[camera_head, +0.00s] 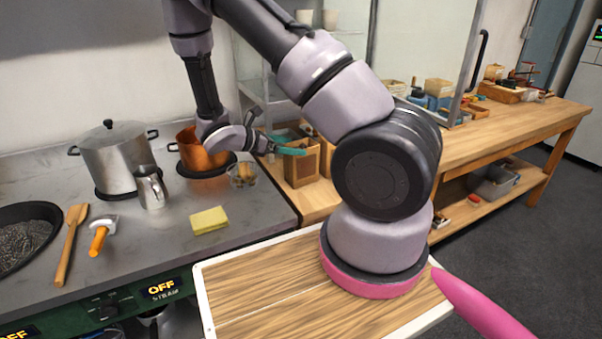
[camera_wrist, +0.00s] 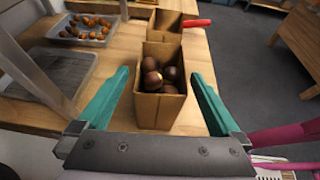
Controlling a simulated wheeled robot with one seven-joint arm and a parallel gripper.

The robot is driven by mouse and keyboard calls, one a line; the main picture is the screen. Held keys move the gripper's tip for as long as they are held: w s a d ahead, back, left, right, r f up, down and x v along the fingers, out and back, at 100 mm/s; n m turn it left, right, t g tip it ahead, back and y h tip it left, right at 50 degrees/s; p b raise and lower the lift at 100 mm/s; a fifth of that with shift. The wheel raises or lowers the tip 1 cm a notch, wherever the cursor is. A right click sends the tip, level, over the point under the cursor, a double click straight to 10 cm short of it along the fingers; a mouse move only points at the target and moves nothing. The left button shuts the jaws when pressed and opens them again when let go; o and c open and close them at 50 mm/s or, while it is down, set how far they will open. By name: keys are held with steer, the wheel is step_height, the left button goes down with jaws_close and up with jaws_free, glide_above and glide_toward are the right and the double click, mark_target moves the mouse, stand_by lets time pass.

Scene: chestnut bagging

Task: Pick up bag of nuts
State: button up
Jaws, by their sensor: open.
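The bag of nuts is a brown paper bag (camera_wrist: 158,110), open at the top, with several dark brown nuts (camera_wrist: 162,76) inside. It stands upright on the wooden counter, in the middle of the wrist view. My gripper (camera_wrist: 160,95) is open, with one teal finger to the left of the bag and one to the right. Gaps show between the fingers and the bag, and nothing is held. In the head view my gripper (camera_head: 286,146) is beside brown bags (camera_head: 301,168) at the counter's left end, partly hidden by my arm.
A second brown bag (camera_wrist: 165,45) stands just behind, with a red-handled tool (camera_wrist: 196,23) at its right. A tray of chestnuts (camera_wrist: 76,40) lies at the upper left. A copper pot (camera_head: 198,152) stands on the stove. The counter's right edge is close.

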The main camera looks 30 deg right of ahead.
steer(key=x, duration=0.6)
steer(key=shift+r, duration=0.1)
jaws_close()
